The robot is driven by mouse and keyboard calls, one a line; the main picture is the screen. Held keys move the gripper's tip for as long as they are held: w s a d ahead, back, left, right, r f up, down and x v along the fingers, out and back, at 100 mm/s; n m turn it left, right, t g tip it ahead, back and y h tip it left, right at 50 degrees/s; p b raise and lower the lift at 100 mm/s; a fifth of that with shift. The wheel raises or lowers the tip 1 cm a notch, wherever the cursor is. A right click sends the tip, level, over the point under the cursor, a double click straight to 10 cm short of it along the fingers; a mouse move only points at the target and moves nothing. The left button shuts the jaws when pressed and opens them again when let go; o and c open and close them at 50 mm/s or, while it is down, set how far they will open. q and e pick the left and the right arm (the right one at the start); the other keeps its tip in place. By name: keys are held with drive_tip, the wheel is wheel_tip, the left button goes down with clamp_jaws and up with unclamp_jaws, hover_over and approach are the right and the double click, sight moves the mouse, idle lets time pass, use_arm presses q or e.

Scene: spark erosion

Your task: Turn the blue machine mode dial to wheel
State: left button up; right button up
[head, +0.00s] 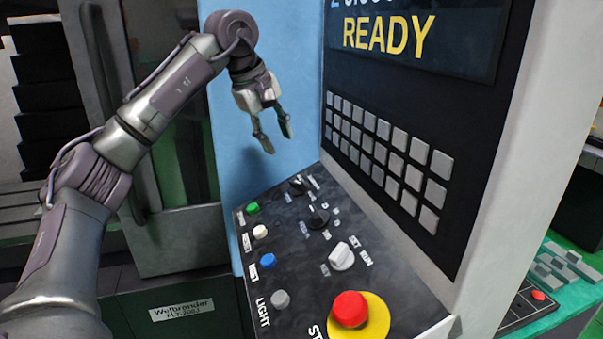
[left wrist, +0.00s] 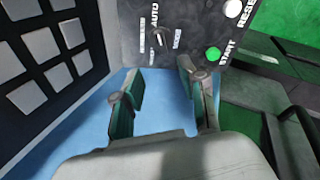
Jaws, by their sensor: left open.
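The blue machine's sloped panel (head: 290,245) carries a black dial (head: 298,185) at its far end, beside the green button. In the left wrist view this dial (left wrist: 163,38) has an AUTO label and smaller labels around it; I cannot read the smaller ones or be sure where its pointer aims. A second black dial (head: 318,217) and a light grey SET/RUN dial (head: 342,257) sit nearer. My left gripper (head: 277,138) is open and empty, above the far dial and apart from it. In the left wrist view its fingers (left wrist: 160,72) point towards that dial. My right gripper is not visible.
Green (head: 252,208), white (head: 260,231), blue (head: 267,260) and grey buttons (head: 281,299) line the panel's left side. A red stop button (head: 350,309) stands at the near end. A grey keypad (head: 390,150) and a READY screen (head: 410,35) rise behind the panel.

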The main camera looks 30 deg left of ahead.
sight(295, 181)
use_arm(q)
drive_tip(key=p+x, duration=0.1)
drive_tip(key=x, duration=1)
drive_tip(key=shift+f, duration=0.15)
drive_tip(key=shift+f+p, duration=0.3)
drive_tip(key=shift+w+f, duration=0.15)
drive_tip(key=shift+f, duration=0.1)
drive_tip(key=c, duration=0.7)
clamp_jaws()
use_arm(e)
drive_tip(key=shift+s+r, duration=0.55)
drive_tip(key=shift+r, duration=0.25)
